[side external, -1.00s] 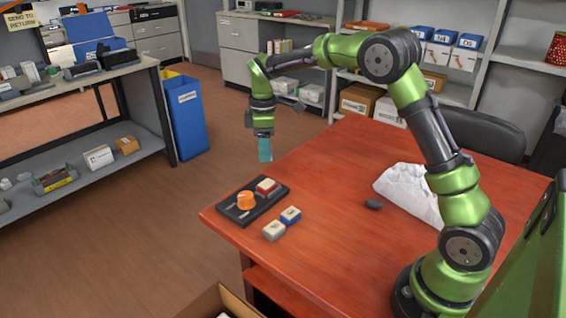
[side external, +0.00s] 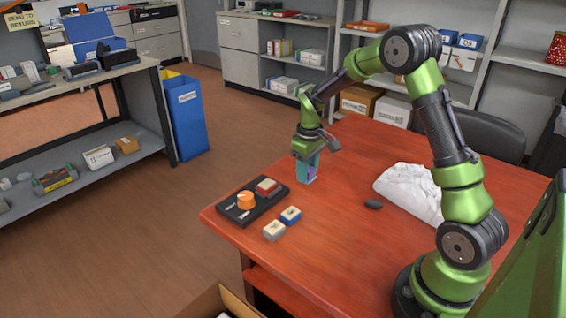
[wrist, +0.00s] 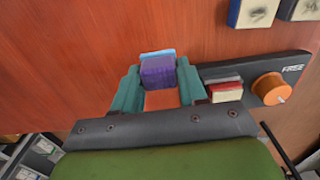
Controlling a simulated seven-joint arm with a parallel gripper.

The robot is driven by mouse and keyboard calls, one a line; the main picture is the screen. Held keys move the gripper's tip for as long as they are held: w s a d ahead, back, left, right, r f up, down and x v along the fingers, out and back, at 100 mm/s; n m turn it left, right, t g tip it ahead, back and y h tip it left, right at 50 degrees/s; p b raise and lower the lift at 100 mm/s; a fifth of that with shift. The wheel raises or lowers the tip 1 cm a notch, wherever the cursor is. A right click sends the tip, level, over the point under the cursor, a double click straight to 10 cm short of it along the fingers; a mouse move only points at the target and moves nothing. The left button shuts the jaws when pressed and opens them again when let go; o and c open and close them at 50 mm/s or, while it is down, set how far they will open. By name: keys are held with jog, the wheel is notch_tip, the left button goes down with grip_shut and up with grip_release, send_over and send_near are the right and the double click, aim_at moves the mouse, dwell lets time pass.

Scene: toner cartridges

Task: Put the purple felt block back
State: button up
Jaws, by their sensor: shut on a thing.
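The purple felt block (wrist: 158,74) is held between my gripper's teal fingers in the wrist view, with a light blue face at its far end. My gripper (side external: 307,170) is shut on it, pointing down over the far left part of the red table. In the side view a little purple shows among the fingers; whether the block clears the tabletop is hard to tell. A black tray (side external: 228,212) lies left of and nearer than the gripper. It carries an orange knob (side external: 246,201) and a red block with a cream top (side external: 267,187).
Two small blocks with cream and blue parts (side external: 291,215) (side external: 274,231) lie beside the tray. A dark small object (side external: 373,204) and a crumpled white thing (side external: 408,190) lie to the right. The table (side external: 330,240) is clear between them.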

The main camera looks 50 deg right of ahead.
send_over(289, 175)
jog(key=shift+a+f, duration=0.1)
jog(key=shift+f, duration=2.05)
jog(key=shift+f, duration=0.1)
jog(key=o, duration=1)
jog(key=shift+f, duration=0.1)
